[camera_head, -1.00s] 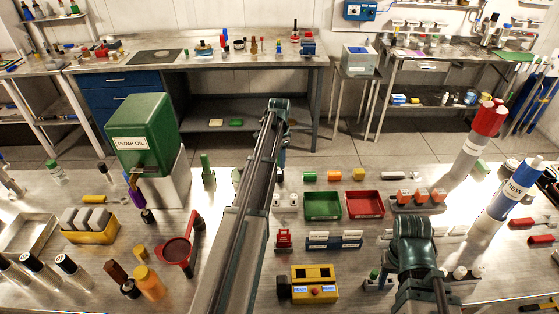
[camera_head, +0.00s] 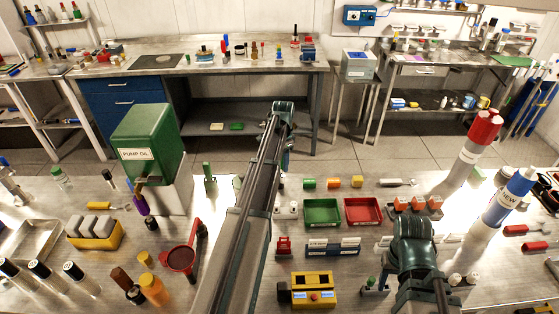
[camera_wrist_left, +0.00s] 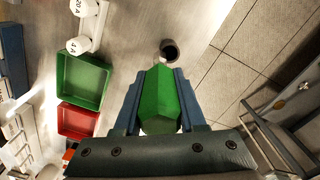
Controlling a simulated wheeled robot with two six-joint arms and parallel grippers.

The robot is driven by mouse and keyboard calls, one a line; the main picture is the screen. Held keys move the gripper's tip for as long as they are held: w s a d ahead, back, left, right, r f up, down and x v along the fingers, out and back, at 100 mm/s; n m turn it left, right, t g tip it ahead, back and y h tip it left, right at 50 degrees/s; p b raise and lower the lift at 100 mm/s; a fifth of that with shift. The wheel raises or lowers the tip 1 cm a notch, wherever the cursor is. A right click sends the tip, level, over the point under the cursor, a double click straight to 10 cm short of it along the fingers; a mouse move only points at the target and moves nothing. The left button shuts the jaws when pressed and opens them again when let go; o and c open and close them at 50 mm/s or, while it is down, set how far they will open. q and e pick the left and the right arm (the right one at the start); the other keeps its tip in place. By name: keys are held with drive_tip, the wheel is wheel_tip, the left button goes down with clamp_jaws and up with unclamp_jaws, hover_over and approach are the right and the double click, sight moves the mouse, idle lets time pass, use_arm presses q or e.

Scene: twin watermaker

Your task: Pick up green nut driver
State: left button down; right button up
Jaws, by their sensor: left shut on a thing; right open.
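In the left wrist view, a green faceted handle (camera_wrist_left: 160,97), which looks like the green nut driver, sits between the two blue fingers of my left gripper (camera_wrist_left: 157,95). The fingers are shut on it. Its shaft cannot be made out. In the head view my left arm (camera_head: 262,180) reaches over the bench, and it hides the left gripper and the held handle. My right arm (camera_head: 415,245) shows at the lower right of the head view; its gripper is out of sight.
A green tray (camera_head: 307,218) and a red tray (camera_head: 379,213) lie right of my left arm. A green pump oil tank (camera_head: 147,135) and a red funnel (camera_head: 181,258) stand on its left. In the wrist view, a dark round-topped thing (camera_wrist_left: 169,50) stands near the bench edge.

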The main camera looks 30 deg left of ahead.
use_arm(q)
drive_tip(key=s+d+r+p, duration=0.1)
drive_tip(key=s+d, duration=0.5)
drive_tip(key=d, duration=0.7)
drive_tip(key=shift+w, duration=0.1)
drive_tip(key=c, duration=1)
unclamp_jaws()
clamp_jaws()
drive_tip(key=shift+r+p, duration=0.85)
drive_tip(key=shift+c, duration=0.4)
unclamp_jaws()
clamp_jaws()
